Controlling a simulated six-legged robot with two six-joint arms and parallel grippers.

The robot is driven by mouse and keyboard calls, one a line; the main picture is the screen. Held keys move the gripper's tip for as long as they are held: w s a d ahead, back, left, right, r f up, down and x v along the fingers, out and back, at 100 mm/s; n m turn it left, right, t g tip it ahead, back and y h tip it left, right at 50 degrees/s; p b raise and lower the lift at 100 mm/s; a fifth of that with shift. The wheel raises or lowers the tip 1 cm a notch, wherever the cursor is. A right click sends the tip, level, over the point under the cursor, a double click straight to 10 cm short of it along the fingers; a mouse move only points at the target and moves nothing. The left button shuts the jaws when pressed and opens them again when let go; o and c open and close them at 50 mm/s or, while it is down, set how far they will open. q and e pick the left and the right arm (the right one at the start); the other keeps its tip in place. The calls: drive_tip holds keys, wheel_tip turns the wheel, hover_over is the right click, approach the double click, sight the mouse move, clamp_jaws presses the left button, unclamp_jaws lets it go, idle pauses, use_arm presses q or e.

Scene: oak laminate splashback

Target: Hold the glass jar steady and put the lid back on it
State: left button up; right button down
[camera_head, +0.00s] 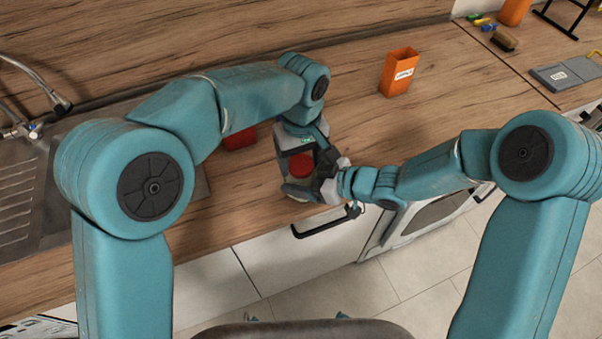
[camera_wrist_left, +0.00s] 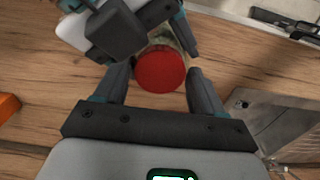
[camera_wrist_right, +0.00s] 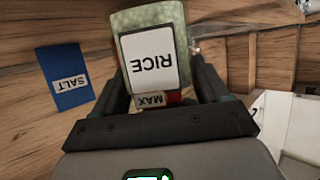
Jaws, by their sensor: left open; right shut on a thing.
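The glass jar (camera_wrist_right: 150,18) holds pale green grains and bears white RICE and MAX labels in the right wrist view. My right gripper (camera_wrist_right: 158,62) is shut on the jar, a finger on each side. The red lid (camera_head: 301,165) is at the jar's top end, and it also shows in the left wrist view (camera_wrist_left: 160,70). My left gripper (camera_wrist_left: 158,88) is open, with its fingers on either side of the lid and visible gaps. I cannot tell whether the lid is fully seated, as its underside is hidden.
A red container (camera_head: 240,138) stands behind my left arm. An orange labelled container (camera_head: 400,72) stands farther back. A blue SALT container (camera_wrist_right: 68,78) shows in the right wrist view. The sink (camera_head: 30,190) is at the left. The counter's front edge is close to the jar.

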use_arm(q)
drive_tip(key=c, duration=0.9)
drive_tip(key=o, duration=1.2)
drive_tip(key=shift+r, duration=2.35)
